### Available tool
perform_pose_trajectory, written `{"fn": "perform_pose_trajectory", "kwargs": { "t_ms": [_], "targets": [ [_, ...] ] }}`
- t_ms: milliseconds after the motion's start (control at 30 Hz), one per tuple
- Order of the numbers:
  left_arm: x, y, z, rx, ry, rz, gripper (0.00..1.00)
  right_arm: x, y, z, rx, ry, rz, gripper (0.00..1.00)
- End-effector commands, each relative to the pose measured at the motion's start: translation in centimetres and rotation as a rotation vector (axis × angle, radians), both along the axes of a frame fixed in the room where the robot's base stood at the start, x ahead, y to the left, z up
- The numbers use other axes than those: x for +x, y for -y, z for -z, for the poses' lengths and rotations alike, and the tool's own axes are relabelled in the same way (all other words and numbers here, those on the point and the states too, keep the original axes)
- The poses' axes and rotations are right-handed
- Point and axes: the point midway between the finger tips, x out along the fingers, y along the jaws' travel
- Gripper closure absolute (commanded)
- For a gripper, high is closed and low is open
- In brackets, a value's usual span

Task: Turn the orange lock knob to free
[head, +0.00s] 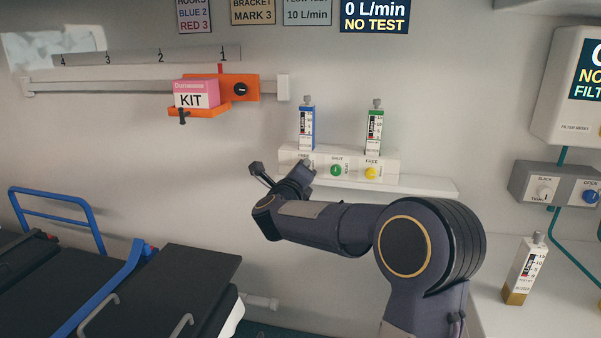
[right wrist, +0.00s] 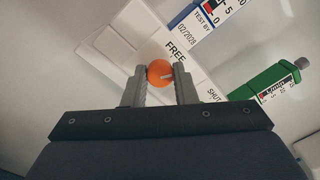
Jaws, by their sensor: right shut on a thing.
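The orange lock knob (right wrist: 159,73) sits on a white panel, which shows in the head view (head: 390,168). In the right wrist view the knob is between the two fingers of my right gripper (right wrist: 160,80), which is shut on it. The knob bears a pale mark pointing to the right. The word FREE is printed on the panel beside it. In the head view my right gripper (head: 309,168) is at the panel's left end and hides the knob. My left gripper is not in view.
Beside the held knob are a green knob (head: 336,170) marked SHUT and a yellow knob (head: 370,173) marked FREE. A blue flowmeter (head: 307,130) and a green one (head: 374,132) stand above the panel. A pink kit (head: 197,93) sits on an orange bracket at left.

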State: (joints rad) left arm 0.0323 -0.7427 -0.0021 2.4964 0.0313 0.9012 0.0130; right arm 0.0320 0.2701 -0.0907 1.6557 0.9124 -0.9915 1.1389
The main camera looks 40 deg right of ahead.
Motion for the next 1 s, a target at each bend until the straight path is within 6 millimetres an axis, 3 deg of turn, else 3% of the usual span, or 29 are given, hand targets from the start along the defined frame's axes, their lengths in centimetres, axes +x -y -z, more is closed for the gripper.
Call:
{"fn": "perform_pose_trajectory", "kwargs": {
  "t_ms": [500,1000],
  "targets": [
    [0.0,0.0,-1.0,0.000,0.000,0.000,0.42,0.0,0.0,-0.1,-0.246,-0.307,0.000,0.98],
    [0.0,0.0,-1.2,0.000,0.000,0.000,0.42,0.0,0.0,0.0,-0.312,-0.389,-0.001,0.98]
  ]
}}
